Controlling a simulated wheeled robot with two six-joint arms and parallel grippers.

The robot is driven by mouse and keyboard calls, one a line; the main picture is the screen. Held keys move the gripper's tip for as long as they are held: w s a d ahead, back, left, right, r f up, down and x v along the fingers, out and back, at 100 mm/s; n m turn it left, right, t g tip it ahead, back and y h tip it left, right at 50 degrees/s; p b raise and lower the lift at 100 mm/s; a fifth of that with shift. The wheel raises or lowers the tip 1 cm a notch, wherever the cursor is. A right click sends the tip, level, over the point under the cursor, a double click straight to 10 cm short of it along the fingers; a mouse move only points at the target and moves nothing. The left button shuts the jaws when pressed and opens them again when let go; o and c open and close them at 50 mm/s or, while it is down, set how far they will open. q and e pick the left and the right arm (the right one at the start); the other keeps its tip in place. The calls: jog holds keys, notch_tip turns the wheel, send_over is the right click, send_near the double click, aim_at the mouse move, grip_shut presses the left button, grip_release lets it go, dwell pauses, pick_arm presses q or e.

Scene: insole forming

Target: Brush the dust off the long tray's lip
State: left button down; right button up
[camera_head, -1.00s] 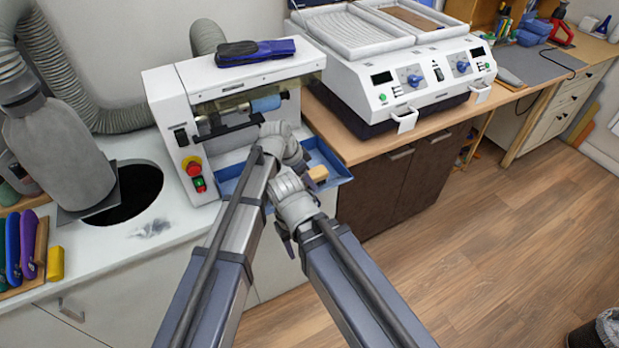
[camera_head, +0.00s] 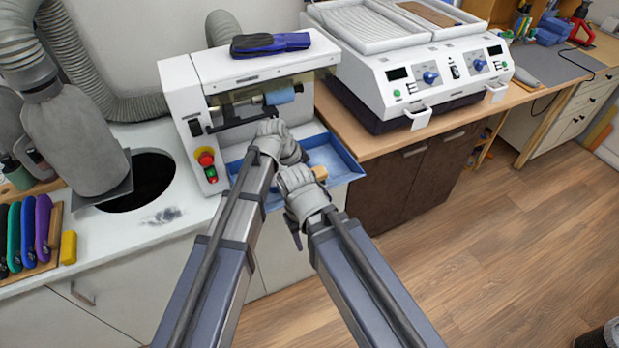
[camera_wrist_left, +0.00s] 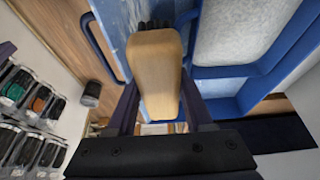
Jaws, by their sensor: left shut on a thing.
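The long blue tray (camera_head: 345,152) sits under the front of the white grinding machine. In the left wrist view its blue wall (camera_wrist_left: 200,100) runs close to the gripper, and a pale speckled layer like dust covers blue surfaces. My left gripper (camera_wrist_left: 160,110) is shut on a brush with a wooden handle (camera_wrist_left: 160,75); dark bristles show at its far end. In the head view a small wooden block (camera_head: 320,172), probably the brush handle, shows over the tray.
The grinding machine (camera_head: 240,75) carries a blue-black insole (camera_head: 270,43). A white two-bed heater (camera_head: 430,70) stands to the right. A dust hole (camera_head: 150,180) and a grey smudge (camera_head: 162,216) are on the left counter. Open floor lies at the right.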

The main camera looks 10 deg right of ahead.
pick_arm(q)
jog(key=shift+s+a+r, duration=0.1)
jog(key=shift+s+a, duration=0.1)
jog(key=shift+a, duration=0.4)
jog(key=shift+s+a, duration=0.15)
jog(key=shift+a, duration=0.4)
jog(key=shift+s+a, duration=0.25)
jog(key=shift+a, duration=0.45)
jog(key=shift+s+a, duration=0.25)
jog(key=shift+a, duration=0.45)
jog(key=shift+s+a, duration=0.25)
jog(key=shift+a, duration=0.5)
jog(key=shift+s+a, duration=0.2)
jog(key=shift+a, duration=0.55)
